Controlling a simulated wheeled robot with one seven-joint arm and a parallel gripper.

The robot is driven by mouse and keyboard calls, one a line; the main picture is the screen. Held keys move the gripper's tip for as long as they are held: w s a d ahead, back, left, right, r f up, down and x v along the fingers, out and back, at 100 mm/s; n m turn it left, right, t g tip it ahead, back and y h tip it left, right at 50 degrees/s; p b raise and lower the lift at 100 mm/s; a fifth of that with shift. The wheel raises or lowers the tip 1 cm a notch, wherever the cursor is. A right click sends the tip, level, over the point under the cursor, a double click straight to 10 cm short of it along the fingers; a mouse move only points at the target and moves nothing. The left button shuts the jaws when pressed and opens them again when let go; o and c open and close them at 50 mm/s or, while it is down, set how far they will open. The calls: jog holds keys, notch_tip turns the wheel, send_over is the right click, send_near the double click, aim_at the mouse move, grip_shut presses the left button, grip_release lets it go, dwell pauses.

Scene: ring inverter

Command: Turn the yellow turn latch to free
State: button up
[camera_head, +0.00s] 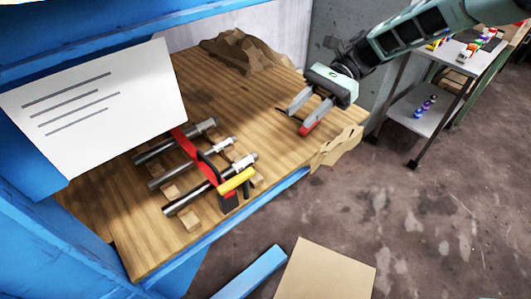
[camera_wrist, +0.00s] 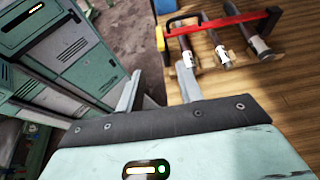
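The yellow turn latch (camera_head: 237,181) is a short yellow bar at the front end of a red bar (camera_head: 198,153) that lies across several grey metal cylinders on a wooden workbench. A dark block stands beneath the latch end. In the wrist view the yellow latch (camera_wrist: 160,38) is at the top middle, at the left end of the red bar (camera_wrist: 235,20). My gripper (camera_head: 298,121) is open and empty, up and to the right of the latch in the head view, apart from it. Its two fingers (camera_wrist: 159,67) also show in the wrist view, with nothing between them.
The cylinders (camera_head: 182,166) rest on small wooden blocks. A large white sign (camera_head: 95,105) leans at the left. A brown rock-like lump (camera_head: 240,50) lies at the back of the bench. Bare bench top lies between my gripper and the cylinders.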

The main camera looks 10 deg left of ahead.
aim_at(238, 178)
jog(key=p+x, duration=0.3)
jog(key=x, duration=1.4)
jog(key=shift+s+f, duration=0.1)
jog(key=shift+s, duration=0.1)
grip_shut()
